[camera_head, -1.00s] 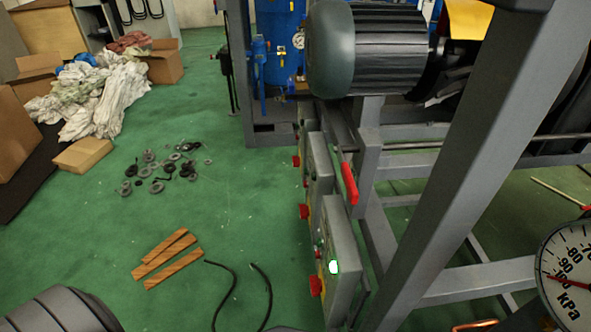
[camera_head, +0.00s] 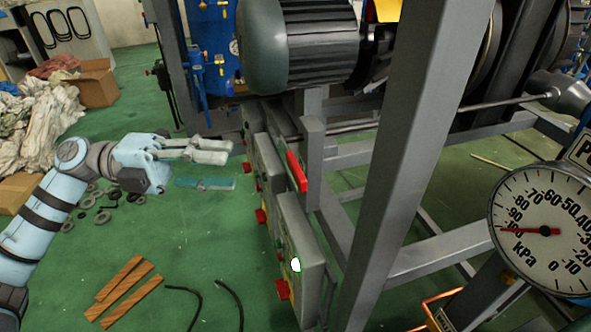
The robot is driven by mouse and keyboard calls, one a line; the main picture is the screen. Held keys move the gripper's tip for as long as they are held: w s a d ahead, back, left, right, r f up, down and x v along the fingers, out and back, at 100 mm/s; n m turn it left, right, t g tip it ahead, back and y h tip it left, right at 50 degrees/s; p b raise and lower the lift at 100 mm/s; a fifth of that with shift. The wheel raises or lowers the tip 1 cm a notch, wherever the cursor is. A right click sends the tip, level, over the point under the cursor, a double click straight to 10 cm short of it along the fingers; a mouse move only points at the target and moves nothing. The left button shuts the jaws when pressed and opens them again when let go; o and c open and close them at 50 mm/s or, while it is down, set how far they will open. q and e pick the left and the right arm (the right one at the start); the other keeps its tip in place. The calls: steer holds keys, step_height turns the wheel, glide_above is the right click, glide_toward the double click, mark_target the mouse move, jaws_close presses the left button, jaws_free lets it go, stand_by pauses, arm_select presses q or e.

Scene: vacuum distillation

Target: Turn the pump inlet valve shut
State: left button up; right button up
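A red lever handle (camera_head: 297,172) shows on the grey frame near the middle of the picture, below the motor. It slants steeply down to the right. I cannot tell for sure whether it belongs to the pump inlet valve. My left gripper (camera_head: 225,168) reaches in from the left, a short way left of the red lever and apart from it. Its two fingers are spread with nothing between them. My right gripper is not in view.
A grey upright post (camera_head: 415,150) stands right of the lever. Control boxes (camera_head: 297,250) with red knobs and a green lamp line the frame. A kPa gauge (camera_head: 543,260) is at right. Wooden strips (camera_head: 125,290) and cables lie on the green floor.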

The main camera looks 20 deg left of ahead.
mark_target(292, 171)
arm_select(q)
steer(key=d, duration=0.4)
steer(key=w+d+p, duration=0.1)
steer(key=d, duration=0.3)
steer(key=w+d+p, duration=0.1)
steer(key=d, duration=0.3)
steer(key=shift+w+r, duration=0.1)
steer(key=shift+w, duration=0.05)
steer(key=shift+a, duration=0.1)
steer(key=shift+c, duration=0.4)
jaws_close()
